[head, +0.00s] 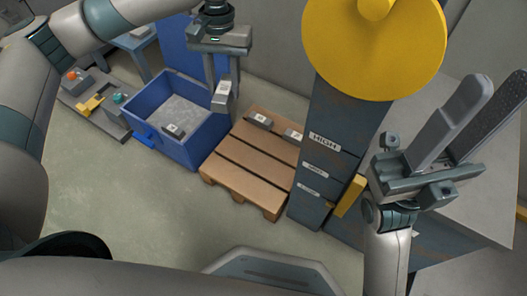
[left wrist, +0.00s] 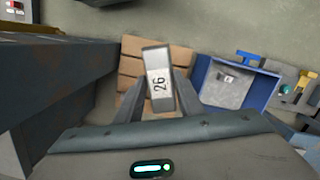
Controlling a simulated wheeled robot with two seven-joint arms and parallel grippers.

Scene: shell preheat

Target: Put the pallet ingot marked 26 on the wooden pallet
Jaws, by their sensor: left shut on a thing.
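My left gripper (head: 217,82) is shut on a grey ingot (head: 223,93) and holds it in the air between the blue bin and the pallet. In the left wrist view the held ingot (left wrist: 158,82) has a white label reading 26, with pallet boards below it. The wooden pallet (head: 243,178) lies on the floor; in the left wrist view it shows as brown slats (left wrist: 181,56). Two labelled ingots, one at left (head: 260,120) and one at right (head: 293,135), lie at its far side. My right gripper (head: 462,115) is open and empty at the right, fingers pointing up.
A blue bin (head: 203,147) left of the pallet holds grey material and a labelled ingot (head: 175,130). A dark column (head: 325,135) with a HIGH label and a yellow disc (head: 375,50) stands right of the pallet. The pallet's front boards are clear.

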